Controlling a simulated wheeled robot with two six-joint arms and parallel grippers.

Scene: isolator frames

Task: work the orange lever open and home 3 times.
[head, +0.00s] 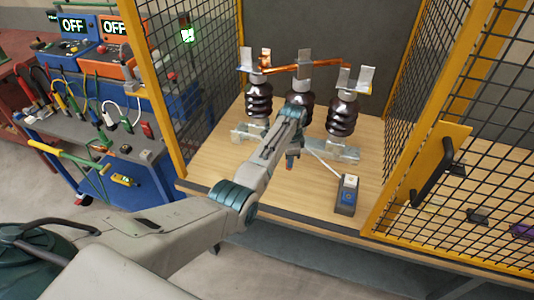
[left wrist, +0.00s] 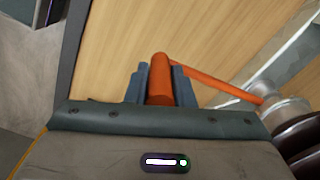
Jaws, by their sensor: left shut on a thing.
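The orange lever (left wrist: 212,83) shows in the left wrist view as a thin arm running right to a metal shaft, with a thick round grip (left wrist: 160,82) at its left end. My left gripper (left wrist: 160,70) is shut on that grip, one dark finger on each side. In the head view my left gripper (head: 291,160) is in front of the switch's insulators, low over the wooden floor, and my arm hides most of the lever. The switch has dark ribbed insulators (head: 342,115) with metal jaws on top and copper bars (head: 322,66) between them. My right gripper is not in view.
Yellow-framed mesh walls (head: 180,90) stand left and right of the wooden floor (head: 215,165). An open mesh door with a black handle (head: 433,172) is at right. A blue cart (head: 140,180) with cables stands left.

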